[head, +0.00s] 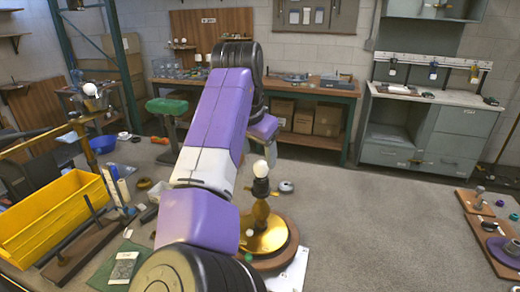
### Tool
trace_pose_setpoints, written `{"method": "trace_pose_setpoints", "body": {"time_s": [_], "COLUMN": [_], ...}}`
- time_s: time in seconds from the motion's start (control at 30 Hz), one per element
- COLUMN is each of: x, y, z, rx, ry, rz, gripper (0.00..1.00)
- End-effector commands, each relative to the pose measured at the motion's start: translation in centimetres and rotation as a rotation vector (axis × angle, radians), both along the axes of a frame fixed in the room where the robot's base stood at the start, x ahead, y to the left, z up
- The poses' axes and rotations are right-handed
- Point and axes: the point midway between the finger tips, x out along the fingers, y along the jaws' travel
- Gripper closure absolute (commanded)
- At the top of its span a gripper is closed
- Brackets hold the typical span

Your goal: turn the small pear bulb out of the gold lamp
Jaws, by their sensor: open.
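The small pear bulb (260,168) is white and sits upright in the dark socket at the top of the gold lamp (268,237). The lamp has a gold stem and a wide round gold base, partly hidden on its left by my arm. It stands on a round brown wooden board (291,250). My purple and white arm reaches forward and bends down at a black joint, with a purple wrist part behind and above the bulb.
Wooden boards with parts (500,257) lie at right.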

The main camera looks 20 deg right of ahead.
Motion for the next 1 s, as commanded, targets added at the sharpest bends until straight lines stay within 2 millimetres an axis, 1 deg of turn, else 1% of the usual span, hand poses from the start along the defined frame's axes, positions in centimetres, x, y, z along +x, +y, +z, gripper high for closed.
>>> {"method": "trace_pose_setpoints", "body": {"time_s": [0.17, 0.4, 0.5, 0.7, 0.93, 1.0], "x": [0.7, 1.8, 2.2, 2.5, 2.5, 2.5], "y": [-0.6, -1.4, -1.7, -1.9, -1.9, -1.9], "z": [-1.8, -4.9, -5.9, -6.8, -6.8, -6.8], "rx": [0.000, -0.001, -0.001, -0.002, -0.001, -0.001], "ry": [-0.001, -0.002, -0.002, -0.004, -0.005, -0.005], "rz": [-0.001, -0.002, -0.001, -0.001, 0.000, 0.000], "gripper": [0.37, 0.37, 0.37, 0.37, 0.37, 0.50]}}
